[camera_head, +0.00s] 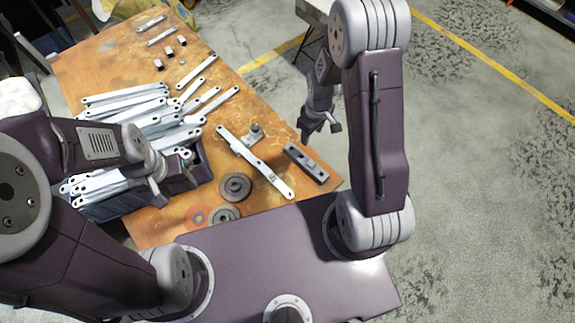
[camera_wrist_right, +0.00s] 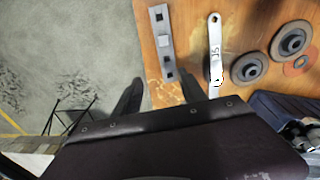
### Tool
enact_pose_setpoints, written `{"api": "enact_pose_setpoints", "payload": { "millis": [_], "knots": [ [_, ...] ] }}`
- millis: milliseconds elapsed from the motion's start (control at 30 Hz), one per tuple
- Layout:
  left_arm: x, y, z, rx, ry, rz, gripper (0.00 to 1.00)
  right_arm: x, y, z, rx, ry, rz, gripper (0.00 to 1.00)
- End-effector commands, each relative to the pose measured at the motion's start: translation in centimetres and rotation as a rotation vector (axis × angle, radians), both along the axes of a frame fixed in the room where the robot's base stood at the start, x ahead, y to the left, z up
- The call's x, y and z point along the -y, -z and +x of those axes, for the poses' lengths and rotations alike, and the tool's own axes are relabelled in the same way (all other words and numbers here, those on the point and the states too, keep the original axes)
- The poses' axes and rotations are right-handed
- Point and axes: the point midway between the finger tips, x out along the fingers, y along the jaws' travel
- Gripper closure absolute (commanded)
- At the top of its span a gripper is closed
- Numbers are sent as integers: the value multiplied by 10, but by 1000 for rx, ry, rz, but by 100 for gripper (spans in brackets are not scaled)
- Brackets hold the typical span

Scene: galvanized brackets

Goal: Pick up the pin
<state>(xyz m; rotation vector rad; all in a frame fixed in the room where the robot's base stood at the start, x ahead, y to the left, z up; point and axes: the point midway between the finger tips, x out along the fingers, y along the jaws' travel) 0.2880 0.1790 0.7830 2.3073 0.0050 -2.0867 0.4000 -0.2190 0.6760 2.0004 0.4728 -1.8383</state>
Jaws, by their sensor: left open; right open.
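I cannot single out a pin with certainty. A small grey piece with a round knob (camera_head: 253,133) lies on the table beside a long pale strip (camera_head: 256,162), which also shows in the right wrist view (camera_wrist_right: 215,45). My right gripper (camera_head: 321,131) is open and empty, past the table's right edge near a grey bar with square holes (camera_head: 306,163). In the right wrist view its fingers (camera_wrist_right: 159,95) are spread, with this bar (camera_wrist_right: 161,42) ahead. My left gripper (camera_head: 166,188) is open over the crate of brackets, partly hidden by its own arm.
A dark blue crate (camera_head: 128,206) heaped with galvanized brackets (camera_head: 135,108) fills the left of the worn wooden table (camera_head: 85,65). Two dark discs (camera_head: 235,187) and an orange ring (camera_head: 198,217) lie near the front. Small dark blocks (camera_head: 159,64) sit at the back.

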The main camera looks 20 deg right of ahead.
Motion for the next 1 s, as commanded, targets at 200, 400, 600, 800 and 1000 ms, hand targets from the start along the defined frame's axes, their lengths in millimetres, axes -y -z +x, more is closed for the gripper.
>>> {"api": "enact_pose_setpoints", "payload": {
  "millis": [200,400,600,800,1000],
  "knots": [
    [0,41,0,1,0,0,46,8,74,-24,-92,35,10,51],
    [0,41,0,1,0,0,46,9,75,-24,-91,37,10,51],
    [0,55,0,1,0,0,46,8,107,-24,-91,37,10,51],
    [0,62,0,1,0,0,46,7,122,-24,-92,37,10,51],
    [0,77,0,0,0,0,46,5,157,-23,-91,37,10,51]
  ]
}}
